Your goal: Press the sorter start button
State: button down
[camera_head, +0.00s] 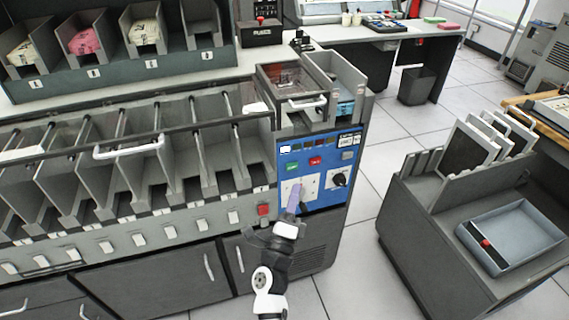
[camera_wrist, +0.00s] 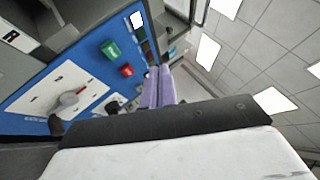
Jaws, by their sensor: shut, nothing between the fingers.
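The sorter's blue control panel (camera_head: 325,185) is on the right end of the grey machine. It bears a green button (camera_head: 292,167), a red button (camera_head: 316,161) and a black knob (camera_head: 340,179). In the wrist view, the green button (camera_wrist: 111,50) and red button (camera_wrist: 127,70) lie to the left of my fingers. My gripper (camera_head: 296,188) has its lavender fingers shut together, with nothing between them, in front of the panel below the green button. The fingers also show in the wrist view (camera_wrist: 158,84). Neither button looks touched by them. The button lettering is too small to read.
A row of grey sorter pockets (camera_head: 120,160) runs left of the panel. A dial (camera_wrist: 70,98) sits on a white plate below the buttons. A grey cart (camera_head: 420,215) with a tray (camera_head: 512,236) stands at right, with open floor between.

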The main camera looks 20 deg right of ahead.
jog(key=shift+m+g+h, duration=0.4)
jog(key=shift+m+g, duration=0.3)
jog(key=shift+g, duration=0.1)
jog(key=shift+s+d+f, duration=0.4)
jog(key=shift+d+f, duration=0.3)
jog(key=shift+f, duration=0.1)
jog(key=shift+s+d+f, duration=0.35)
jog(key=shift+d+f, duration=0.35)
jog(key=shift+f, duration=0.05)
jog(key=shift+w, duration=0.1)
send_near(292, 166)
jog(key=w+d+r, duration=0.2)
jog(key=w+d, duration=0.1)
jog(key=d, duration=0.1)
jog(key=shift+d+r+p, duration=0.4)
jog(key=shift+w, duration=0.1)
jog(key=shift+w, duration=0.3)
